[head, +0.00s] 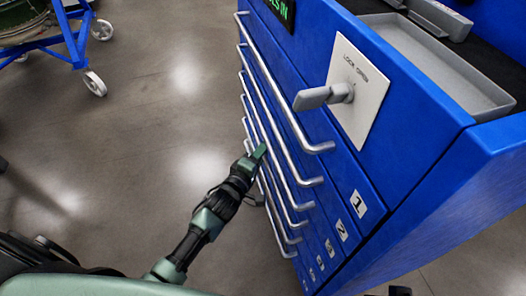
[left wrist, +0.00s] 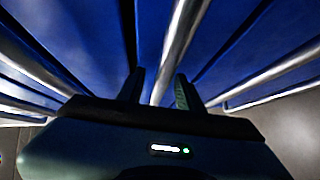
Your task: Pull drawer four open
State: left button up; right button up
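The blue cabinet (head: 400,110) has a stack of drawers with long silver bar handles, numbered from 1 at the top; the lower labels are small. Drawer four's label (head: 319,262) is low on the front's right edge, and all drawer fronts look flush. My left gripper (head: 258,153) is at the handles, its fingertips partly hidden among the bars in the head view. In the left wrist view its two fingers (left wrist: 160,92) are apart, with one silver handle bar (left wrist: 178,50) running between them. Which drawer's bar this is, I cannot tell. My right gripper is out of view.
A grey lock lever (head: 325,95) sticks out from a white plate on the cabinet. A grey tray (head: 440,65) lies on the cabinet top. A blue wheeled frame (head: 75,40) stands at the upper left. The floor left of the drawers is clear.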

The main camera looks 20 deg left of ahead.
pick_arm(q)
grip_shut()
dwell(1.3)
